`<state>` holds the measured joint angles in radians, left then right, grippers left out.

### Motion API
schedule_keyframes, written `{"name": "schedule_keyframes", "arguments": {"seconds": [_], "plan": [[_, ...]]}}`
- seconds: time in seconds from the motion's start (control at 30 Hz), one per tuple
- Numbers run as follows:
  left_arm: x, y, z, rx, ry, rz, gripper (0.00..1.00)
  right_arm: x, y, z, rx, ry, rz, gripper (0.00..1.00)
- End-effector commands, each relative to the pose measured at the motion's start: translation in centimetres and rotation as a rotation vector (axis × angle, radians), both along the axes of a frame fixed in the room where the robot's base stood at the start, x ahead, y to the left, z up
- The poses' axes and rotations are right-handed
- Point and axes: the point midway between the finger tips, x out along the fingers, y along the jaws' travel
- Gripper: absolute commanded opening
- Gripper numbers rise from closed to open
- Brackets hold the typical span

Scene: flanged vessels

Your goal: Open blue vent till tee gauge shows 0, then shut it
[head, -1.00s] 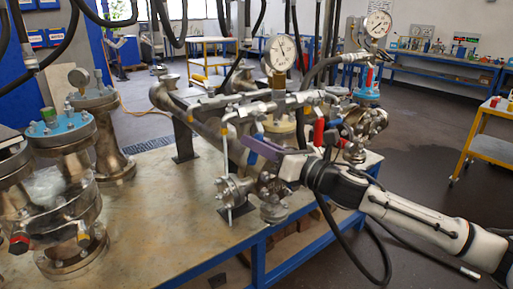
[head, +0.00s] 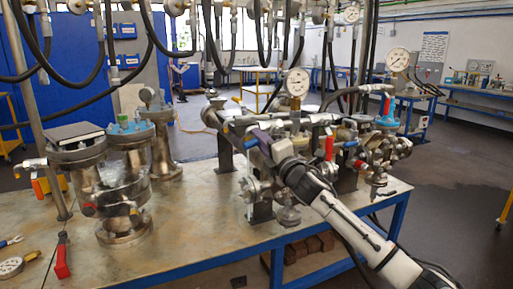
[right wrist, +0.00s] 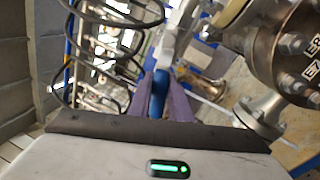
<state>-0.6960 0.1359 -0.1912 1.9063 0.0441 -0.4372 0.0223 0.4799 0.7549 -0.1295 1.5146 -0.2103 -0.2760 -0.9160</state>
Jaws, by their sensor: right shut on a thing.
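The blue vent handle (right wrist: 158,92) sits between the two purple fingers of my right gripper (right wrist: 161,103) in the right wrist view. In the head view my right gripper (head: 262,142) is at the near left side of the pipework, shut on this handle, with the fingers partly hidden by my wrist. A round white gauge (head: 298,82) stands upright on the pipework just behind it; its dial is too small to read surely. Another gauge (head: 397,60) stands further right above a blue flange. I cannot tell for certain which is the tee gauge. My left gripper is not in view.
A red handle (head: 329,147) hangs just right of my gripper. Flanged vessels (head: 122,190) stand on the left of the bench (head: 190,230). Black hoses (head: 120,85) hang overhead.

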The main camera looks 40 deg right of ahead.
Motion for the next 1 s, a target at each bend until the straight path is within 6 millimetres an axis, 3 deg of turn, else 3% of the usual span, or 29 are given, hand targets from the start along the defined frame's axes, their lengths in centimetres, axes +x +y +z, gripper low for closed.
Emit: {"name": "schedule_keyframes", "arguments": {"seconds": [0.4, 1.0], "plan": [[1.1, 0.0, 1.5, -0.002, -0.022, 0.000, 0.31, 0.3, -0.7, 1.5, 0.233, -0.054, -0.014, 0.00], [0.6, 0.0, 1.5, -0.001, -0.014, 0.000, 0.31, 0.2, -0.8, 1.8, 0.283, -0.067, -0.016, 0.00]]}}
